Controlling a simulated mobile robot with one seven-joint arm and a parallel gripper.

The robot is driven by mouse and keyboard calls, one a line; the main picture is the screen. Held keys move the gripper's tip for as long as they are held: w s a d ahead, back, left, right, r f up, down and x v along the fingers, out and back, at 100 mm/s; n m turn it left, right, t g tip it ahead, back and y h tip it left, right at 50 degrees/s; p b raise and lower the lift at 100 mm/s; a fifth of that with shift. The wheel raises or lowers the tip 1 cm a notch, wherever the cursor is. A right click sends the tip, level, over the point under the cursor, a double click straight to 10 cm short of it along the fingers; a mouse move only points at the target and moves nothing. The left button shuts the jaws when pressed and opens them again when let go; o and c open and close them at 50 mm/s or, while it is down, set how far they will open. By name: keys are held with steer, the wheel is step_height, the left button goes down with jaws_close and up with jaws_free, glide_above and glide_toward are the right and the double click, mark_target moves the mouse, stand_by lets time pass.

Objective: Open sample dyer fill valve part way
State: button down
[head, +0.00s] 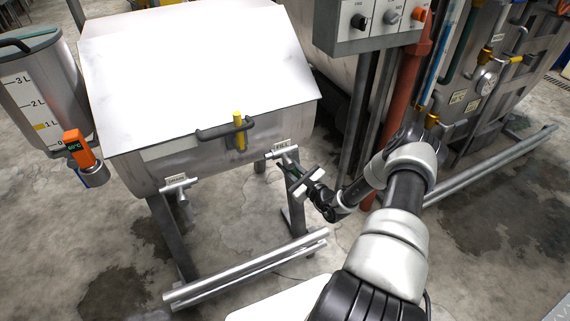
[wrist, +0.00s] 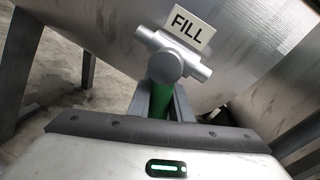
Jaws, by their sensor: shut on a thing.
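The sample dyer (head: 170,165) is a grey metal drum with a sloped lid on a frame. Its fill valve (head: 283,153) sticks out low at the right, under a small FILL label (head: 281,144). In the wrist view the valve (wrist: 172,62) is a grey pipe tee beside the FILL sign (wrist: 189,24). Its green handle (wrist: 160,101) points from the valve toward my gripper (wrist: 165,108). My gripper is shut on the green handle, with a dark finger at each side. In the head view my gripper (head: 291,168) is at the valve, and the handle is mostly hidden.
A second valve with a label (head: 176,182) sits at the dyer's lower left. A control box (head: 375,22) and red pipe (head: 405,85) stand behind my arm. Frame rails (head: 245,270) run below.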

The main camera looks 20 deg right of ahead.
steer(key=c, duration=1.6)
jaws_free()
steer(key=shift+s, duration=0.1)
steer(key=p+v, duration=0.2)
steer(key=v, duration=1.5)
steer(key=shift+s+d, duration=0.1)
